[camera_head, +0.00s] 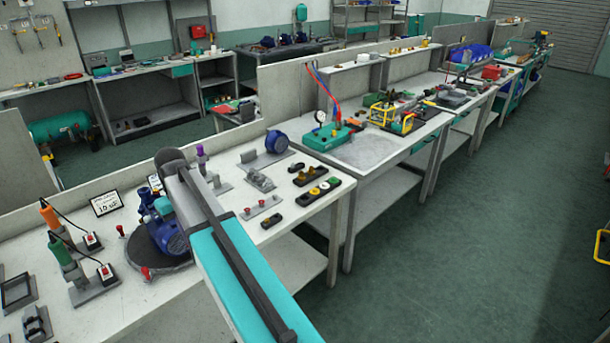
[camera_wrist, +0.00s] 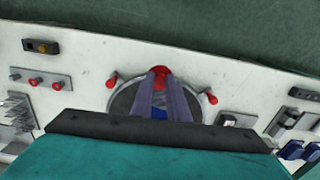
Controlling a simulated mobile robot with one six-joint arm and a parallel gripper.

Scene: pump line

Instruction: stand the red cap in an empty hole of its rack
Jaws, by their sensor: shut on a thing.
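In the wrist view my gripper (camera_wrist: 160,80) is shut on the red cap (camera_wrist: 160,71), whose red top shows at the fingertips. It is over the round dark plate (camera_wrist: 122,101) that carries the blue pump (camera_head: 172,238). A small grey rack (camera_wrist: 48,76) lies to the left in the wrist view; it also shows in the head view (camera_head: 261,207). Two red caps stand in it, and the place at its left end in the wrist view looks free of red. In the head view my arm hides the gripper and the held cap.
Red-ended pieces (camera_wrist: 212,97) stand either side of the plate. A black block with a yellow button (camera_wrist: 41,46) lies beyond the rack. Grey fixtures (camera_head: 260,180) and a blue motor (camera_head: 277,142) stand farther along the bench. Bare white bench (camera_wrist: 85,55) lies between rack and plate.

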